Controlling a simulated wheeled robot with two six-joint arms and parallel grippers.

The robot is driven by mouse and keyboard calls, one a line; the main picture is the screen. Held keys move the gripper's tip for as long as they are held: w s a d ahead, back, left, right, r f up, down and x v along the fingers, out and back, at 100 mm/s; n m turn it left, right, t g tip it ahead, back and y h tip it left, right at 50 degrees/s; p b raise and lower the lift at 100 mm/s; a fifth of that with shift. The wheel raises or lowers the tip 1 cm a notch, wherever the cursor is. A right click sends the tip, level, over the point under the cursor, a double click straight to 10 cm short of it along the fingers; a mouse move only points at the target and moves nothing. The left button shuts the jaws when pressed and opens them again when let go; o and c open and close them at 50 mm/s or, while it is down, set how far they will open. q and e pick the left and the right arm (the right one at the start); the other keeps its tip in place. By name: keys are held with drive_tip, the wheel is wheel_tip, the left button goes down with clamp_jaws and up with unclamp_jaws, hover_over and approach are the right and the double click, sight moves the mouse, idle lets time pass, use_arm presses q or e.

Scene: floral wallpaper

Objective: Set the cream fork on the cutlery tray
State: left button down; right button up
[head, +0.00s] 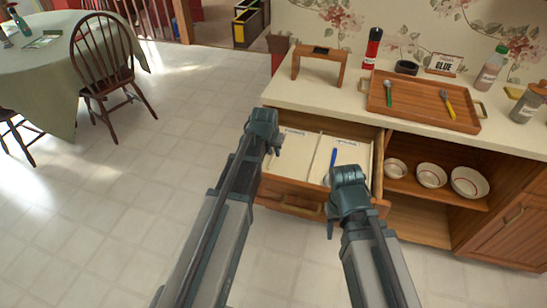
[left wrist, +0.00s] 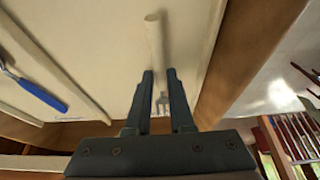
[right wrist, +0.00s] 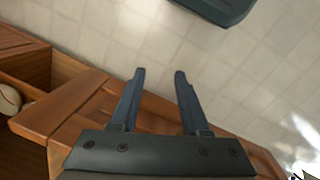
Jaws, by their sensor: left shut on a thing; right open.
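My left gripper (head: 274,146) is over the left part of the open drawer (head: 290,198). In the left wrist view it is shut on the cream fork (left wrist: 155,42), whose pale handle extends beyond the fingertips and whose grey tines show between the fingers. The fork cannot be made out in the head view. The wooden cutlery tray (head: 400,107) lies on the counter with a green-handled utensil (head: 388,90) and a yellow-handled utensil (head: 448,105) in it. My right gripper (head: 331,228) is open and empty near the drawer front; it also shows in the right wrist view (right wrist: 158,75).
A blue-handled utensil (head: 333,160) lies in the drawer's right compartment. Bowls (head: 431,175) sit on the shelf below.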

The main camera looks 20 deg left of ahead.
use_arm(q)
drive_tip(key=shift+f, duration=0.2)
use_arm(e)
drive_tip(key=shift+f, duration=0.25)
use_arm(q)
drive_tip(key=shift+f, duration=0.25)
drive_tip(key=c, duration=0.8)
unclamp_jaws()
drive_tip(key=shift+r, duration=0.1)
use_arm(e)
drive_tip(key=shift+f, duration=0.15)
use_arm(q)
drive_tip(key=shift+r, duration=0.1)
